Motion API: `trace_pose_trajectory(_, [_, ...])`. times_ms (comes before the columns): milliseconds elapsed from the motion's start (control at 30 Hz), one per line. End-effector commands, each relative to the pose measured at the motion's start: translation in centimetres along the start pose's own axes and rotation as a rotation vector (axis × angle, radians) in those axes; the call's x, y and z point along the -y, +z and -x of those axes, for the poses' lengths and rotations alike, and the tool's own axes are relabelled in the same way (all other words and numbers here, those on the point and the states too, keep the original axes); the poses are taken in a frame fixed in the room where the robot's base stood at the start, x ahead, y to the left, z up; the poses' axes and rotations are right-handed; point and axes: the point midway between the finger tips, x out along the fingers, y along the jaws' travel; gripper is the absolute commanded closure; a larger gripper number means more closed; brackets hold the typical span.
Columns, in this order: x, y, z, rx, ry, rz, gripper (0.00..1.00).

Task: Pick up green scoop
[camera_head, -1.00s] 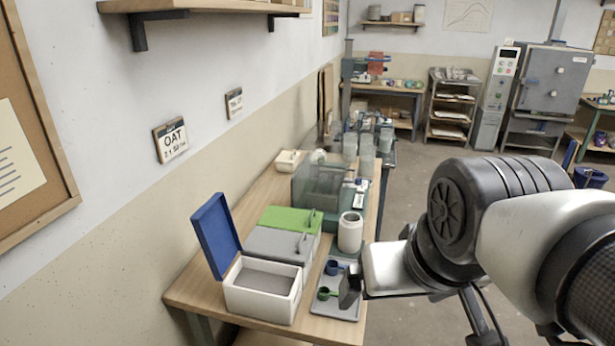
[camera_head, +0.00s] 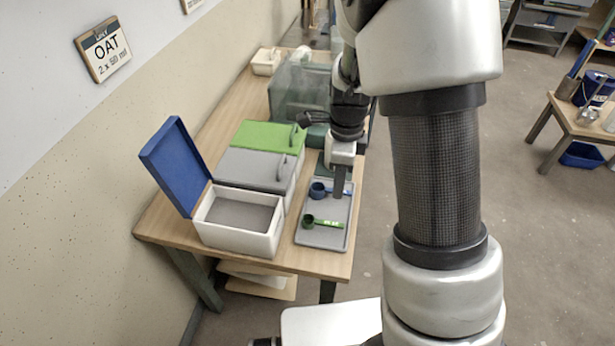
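The green scoop (camera_head: 322,222) lies on the grey tray (camera_head: 320,239) at the front right of the table, its cup to the left and its handle to the right. A blue scoop (camera_head: 319,189) lies behind it on the same tray. My gripper (camera_head: 339,194) points down over the right part of the tray, by the blue scoop's handle and behind the green scoop. It appears apart from the green scoop. The fingers are small and seen edge-on, so their opening does not show.
An open white bin (camera_head: 236,238) with a raised blue lid (camera_head: 175,164) stands left of the tray. Bins with a grey lid (camera_head: 254,168) and a green lid (camera_head: 268,136) stand behind it. A clear box (camera_head: 298,92) stands farther back. My arm covers the right side.

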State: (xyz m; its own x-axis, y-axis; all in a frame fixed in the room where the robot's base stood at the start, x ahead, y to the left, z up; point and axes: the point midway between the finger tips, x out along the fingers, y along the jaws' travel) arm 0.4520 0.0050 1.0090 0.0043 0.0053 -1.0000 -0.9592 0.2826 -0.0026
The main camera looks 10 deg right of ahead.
Motion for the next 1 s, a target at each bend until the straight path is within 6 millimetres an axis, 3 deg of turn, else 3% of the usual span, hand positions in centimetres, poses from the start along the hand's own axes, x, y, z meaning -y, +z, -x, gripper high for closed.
trace_pose_trajectory(167, [0.1,-0.1,-2.3,-0.01,0.008,-0.033,0.66])
trace_pose_trajectory(600, [0.0,-0.2,-11.2,-0.008,0.008,-0.029,0.66])
trace_pose_trajectory(867, [0.1,-0.1,-13.1,-0.007,0.005,-0.028,0.66])
trace_pose_trajectory(1000, [0.2,-0.2,-15.1,-0.008,0.008,-0.03,0.66])
